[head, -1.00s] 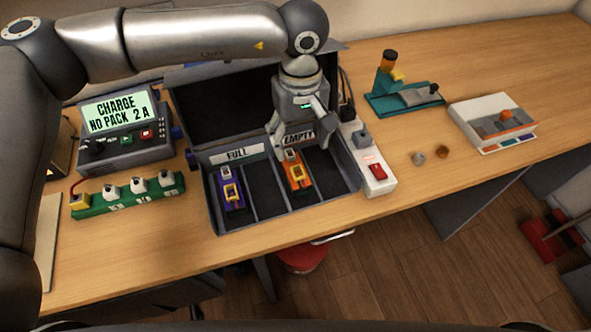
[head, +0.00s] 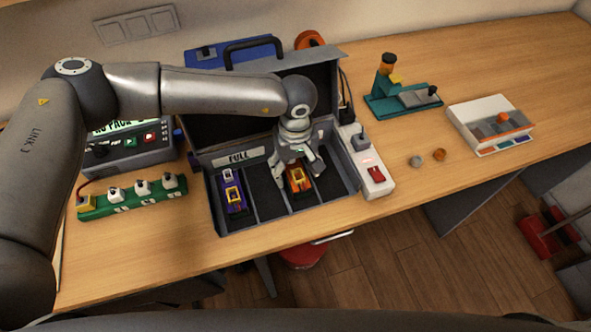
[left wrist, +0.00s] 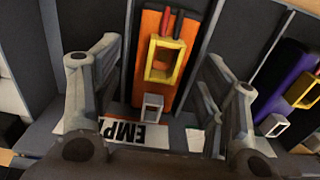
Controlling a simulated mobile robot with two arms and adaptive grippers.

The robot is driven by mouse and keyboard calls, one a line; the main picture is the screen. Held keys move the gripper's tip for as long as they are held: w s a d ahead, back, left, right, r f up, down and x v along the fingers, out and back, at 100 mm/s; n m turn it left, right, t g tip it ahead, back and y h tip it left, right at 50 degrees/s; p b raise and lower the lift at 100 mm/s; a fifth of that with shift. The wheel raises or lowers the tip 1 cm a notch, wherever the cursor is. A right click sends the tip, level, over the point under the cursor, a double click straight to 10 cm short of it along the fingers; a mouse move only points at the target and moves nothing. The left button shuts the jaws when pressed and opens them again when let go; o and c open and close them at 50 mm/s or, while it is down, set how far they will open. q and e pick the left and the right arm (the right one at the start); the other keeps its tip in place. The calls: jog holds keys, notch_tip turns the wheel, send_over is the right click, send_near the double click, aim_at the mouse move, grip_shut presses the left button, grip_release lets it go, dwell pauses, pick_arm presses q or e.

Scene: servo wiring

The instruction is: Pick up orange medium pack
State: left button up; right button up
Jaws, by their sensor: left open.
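The orange medium pack (head: 298,179) lies in a compartment of the grey case, on the side marked EMPTY. In the left wrist view the orange pack (left wrist: 153,82) shows a yellow loop handle, a grey connector and dark and red leads at its far end. My left gripper (head: 301,176) is over the pack with its jaws open. In the left wrist view the fingers (left wrist: 157,95) stand on both sides of the pack, apart from it. My right gripper is not in view.
A purple pack (head: 233,195) lies in the FULL side of the case (head: 272,219). Thin dividers separate the compartments. A white power strip with a red switch (head: 376,174) stands close at the right. A green strip (head: 127,207) and charger (head: 130,148) are at the left.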

pick_arm(q)
jog(key=shift+f, duration=0.4)
jog(key=shift+c, duration=0.5)
jog(key=c, duration=1.3)
jog(key=shift+w+r, duration=0.1)
jog(key=shift+c, duration=0.2)
